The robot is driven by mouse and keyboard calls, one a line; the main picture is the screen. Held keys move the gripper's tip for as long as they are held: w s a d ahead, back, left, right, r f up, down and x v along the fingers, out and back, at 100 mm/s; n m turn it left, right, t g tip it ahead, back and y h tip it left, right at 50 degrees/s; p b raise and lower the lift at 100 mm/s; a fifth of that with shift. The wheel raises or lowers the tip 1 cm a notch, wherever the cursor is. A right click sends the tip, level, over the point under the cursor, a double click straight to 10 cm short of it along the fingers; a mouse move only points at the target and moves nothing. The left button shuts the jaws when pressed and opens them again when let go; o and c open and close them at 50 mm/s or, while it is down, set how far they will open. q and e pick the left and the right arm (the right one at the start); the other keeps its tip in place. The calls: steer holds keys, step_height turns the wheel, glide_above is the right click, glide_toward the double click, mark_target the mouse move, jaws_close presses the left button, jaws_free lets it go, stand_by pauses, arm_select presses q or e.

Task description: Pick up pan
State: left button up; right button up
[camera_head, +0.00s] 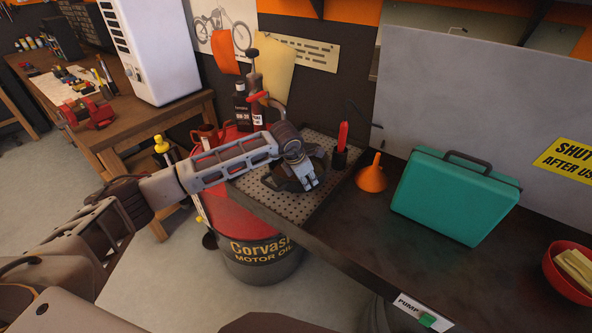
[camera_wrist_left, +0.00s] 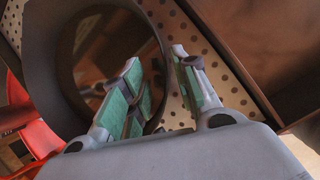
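The dark round pan (camera_head: 279,182) sits on a perforated metal tray at the left end of the workbench, partly hidden by my left gripper (camera_head: 307,181). In the left wrist view the pan (camera_wrist_left: 66,62) fills the left side, with its open inside facing the camera. My left gripper (camera_wrist_left: 160,88) shows two green-padded fingers with a gap between them. One finger overlaps the pan's inside and the other lies over the tray, with the pan's wall between them in the picture. Contact cannot be told. My right gripper is not in view.
The perforated tray (camera_head: 313,208) also holds a bottle and a red-handled tool (camera_head: 342,140). An orange funnel (camera_head: 371,175), a teal case (camera_head: 455,197) and a red bowl (camera_head: 566,277) stand to the right. A motor oil drum (camera_head: 258,255) stands below.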

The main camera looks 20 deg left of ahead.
arm_select(q)
steer(key=shift+x, duration=1.2)
jaws_close()
steer(key=shift+r, duration=0.15)
